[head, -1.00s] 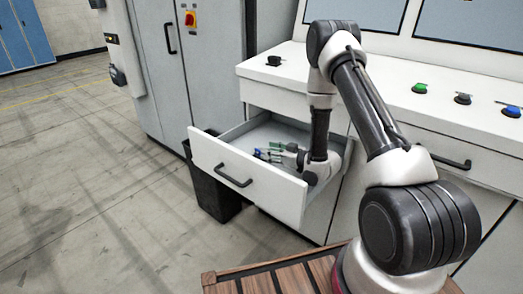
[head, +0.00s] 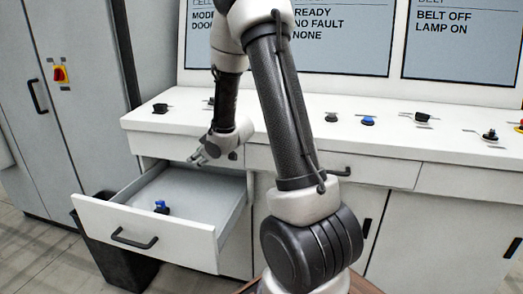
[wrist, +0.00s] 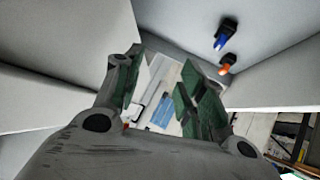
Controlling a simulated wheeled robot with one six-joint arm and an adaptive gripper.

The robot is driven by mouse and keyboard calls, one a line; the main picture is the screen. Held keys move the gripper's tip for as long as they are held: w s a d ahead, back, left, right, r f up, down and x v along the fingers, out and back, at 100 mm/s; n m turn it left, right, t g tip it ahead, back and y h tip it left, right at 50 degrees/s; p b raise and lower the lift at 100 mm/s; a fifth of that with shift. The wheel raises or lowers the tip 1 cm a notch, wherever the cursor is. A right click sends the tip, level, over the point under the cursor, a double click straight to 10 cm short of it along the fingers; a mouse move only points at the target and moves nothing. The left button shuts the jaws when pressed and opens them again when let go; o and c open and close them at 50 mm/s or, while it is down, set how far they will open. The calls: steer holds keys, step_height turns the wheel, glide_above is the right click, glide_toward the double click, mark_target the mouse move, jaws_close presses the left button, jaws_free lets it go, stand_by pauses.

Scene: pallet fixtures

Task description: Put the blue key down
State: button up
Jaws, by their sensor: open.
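The blue key (head: 161,206), a small blue and black piece, lies in the open drawer (head: 142,232) near its front. In the wrist view the blue key (wrist: 221,41) shows at the upper right, apart from the fingers. My gripper (head: 196,158) is above the back part of the drawer, near the console's front edge. In the wrist view its two green-padded fingers (wrist: 155,88) are spread with nothing held between them.
A small orange thing (wrist: 227,63) is beside the key. The console top (head: 290,125) carries several knobs and switches, including a blue one (head: 367,121). A black bin (head: 125,262) stands under the drawer. A grey cabinet (head: 75,120) is at left.

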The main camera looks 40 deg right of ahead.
steer(key=s+d+r+m+g+h, duration=0.1)
steer(key=s+d+r+m+h, duration=0.1)
steer(key=s+r, duration=0.55)
steer(key=s+d+r+m+g+h, duration=0.2)
steer(key=s+r, duration=0.4)
steer(key=s, duration=0.2)
steer(key=s+a+r+m+g, duration=0.1)
steer(key=s+a, duration=0.1)
steer(key=s, duration=0.8)
steer(key=s+a+r+m+g+y, duration=0.1)
steer(key=s+a+g, duration=0.1)
steer(key=s, duration=0.8)
steer(key=shift+r+y, duration=0.15)
steer(key=shift+y, duration=0.15)
steer(key=shift+w, duration=0.2)
